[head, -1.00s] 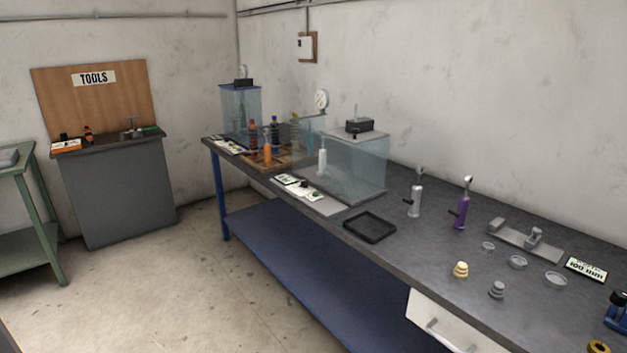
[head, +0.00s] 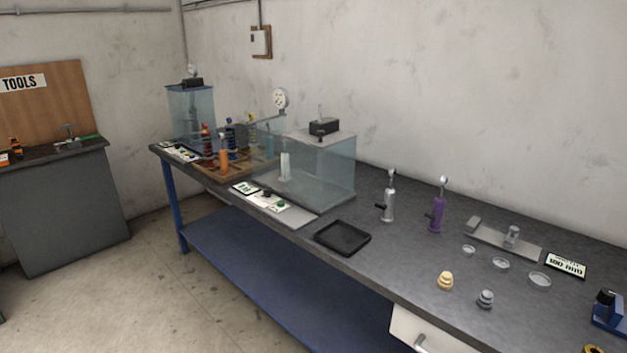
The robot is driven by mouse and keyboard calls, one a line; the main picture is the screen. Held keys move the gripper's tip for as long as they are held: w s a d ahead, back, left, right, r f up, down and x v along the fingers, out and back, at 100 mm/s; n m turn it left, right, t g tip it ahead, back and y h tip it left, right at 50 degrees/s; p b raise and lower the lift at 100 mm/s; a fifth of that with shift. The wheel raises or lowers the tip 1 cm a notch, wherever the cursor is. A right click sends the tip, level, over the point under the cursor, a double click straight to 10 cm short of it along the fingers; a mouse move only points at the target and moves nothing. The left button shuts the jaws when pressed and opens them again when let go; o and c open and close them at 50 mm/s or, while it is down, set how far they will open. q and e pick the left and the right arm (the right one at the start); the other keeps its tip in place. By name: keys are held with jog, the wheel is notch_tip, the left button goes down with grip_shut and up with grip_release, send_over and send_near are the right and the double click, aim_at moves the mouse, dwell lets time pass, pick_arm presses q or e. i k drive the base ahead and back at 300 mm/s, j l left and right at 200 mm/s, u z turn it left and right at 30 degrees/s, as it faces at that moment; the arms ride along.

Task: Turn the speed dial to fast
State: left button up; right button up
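A light control panel lies on the bench in front of a clear-walled box (head: 318,172). The panel (head: 294,220) carries a small dark knob (head: 266,193), a green button (head: 281,204) and small cards with print too small to read. The knob may be the speed dial; its setting cannot be read from here. A second clear box (head: 190,115) stands at the far end, with small cards and controls (head: 180,152) before it. Neither of my grippers is in view.
The long dark bench (head: 400,262) runs along the wall, with blue legs and a low blue shelf (head: 270,275). On it are a black tray (head: 342,237), a silver pump (head: 389,200), a purple pump (head: 437,210) and small dishes. Open floor (head: 110,290) lies at left.

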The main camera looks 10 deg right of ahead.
aim_at(268, 192)
jog(key=i+j+z, duration=0.55)
jog(key=i+j, duration=0.45)
jog(key=i+j+z, duration=0.15)
jog(key=i+j, duration=0.2)
jog(key=j, duration=0.15)
